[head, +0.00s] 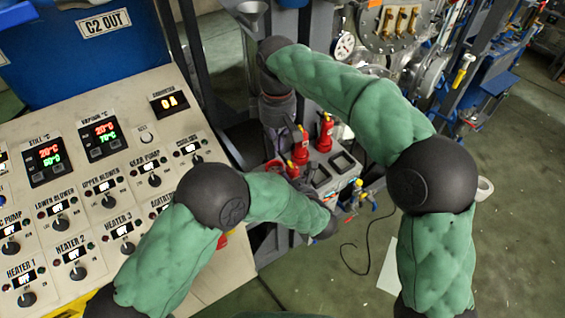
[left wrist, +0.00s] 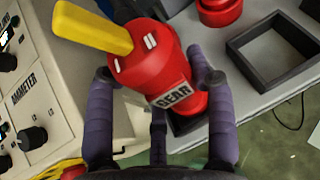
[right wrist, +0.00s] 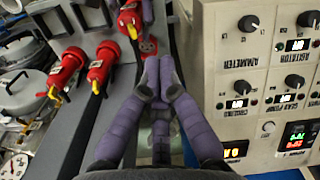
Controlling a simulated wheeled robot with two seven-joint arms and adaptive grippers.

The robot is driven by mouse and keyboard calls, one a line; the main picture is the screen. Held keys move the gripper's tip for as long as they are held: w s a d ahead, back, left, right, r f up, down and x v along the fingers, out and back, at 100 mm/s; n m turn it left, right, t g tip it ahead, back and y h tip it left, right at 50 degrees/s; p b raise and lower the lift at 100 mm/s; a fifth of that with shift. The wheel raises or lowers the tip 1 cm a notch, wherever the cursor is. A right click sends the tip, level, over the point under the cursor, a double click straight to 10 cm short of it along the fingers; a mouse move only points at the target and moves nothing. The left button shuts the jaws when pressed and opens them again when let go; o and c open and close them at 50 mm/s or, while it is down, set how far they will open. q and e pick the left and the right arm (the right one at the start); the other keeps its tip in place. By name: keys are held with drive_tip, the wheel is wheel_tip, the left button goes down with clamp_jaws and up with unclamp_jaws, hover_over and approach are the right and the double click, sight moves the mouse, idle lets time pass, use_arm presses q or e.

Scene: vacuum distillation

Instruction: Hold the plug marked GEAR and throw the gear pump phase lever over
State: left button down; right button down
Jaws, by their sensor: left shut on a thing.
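The red plug marked GEAR (left wrist: 172,75) is between the purple fingers of my left gripper (left wrist: 155,82) in the left wrist view. It is tilted, with its label facing the camera and a yellow lever (left wrist: 92,27) sticking out from its top end to the left. In the head view my left gripper (head: 291,172) is low beside the grey socket rack and partly hidden. My right gripper (right wrist: 159,72) has its fingertips together and empty, pointing toward a red plug (right wrist: 130,18). In the head view my right gripper (head: 276,108) hangs above the left one.
Other red plugs (head: 325,132) stand in the grey rack (head: 338,184), which has several empty square openings. The control panel (head: 110,215) with knobs and displays is at the left. Glass and metal apparatus stands at the back. A cable (head: 362,252) lies on the floor.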

sight(290, 164)
drive_tip(key=n, duration=0.4)
drive_tip(key=s+a+n, duration=0.1)
drive_tip(key=n, duration=0.8)
drive_tip(key=shift+s+a+f, duration=0.2)
drive_tip(key=shift+s+a, duration=0.15)
drive_tip(key=shift+s, duration=0.05)
drive_tip(key=shift+f, duration=0.1)
wheel_tip(290, 164, down, 9)
drive_tip(key=w+d, duration=0.2)
drive_tip(key=d, duration=0.1)
drive_tip(key=shift+r, duration=0.2)
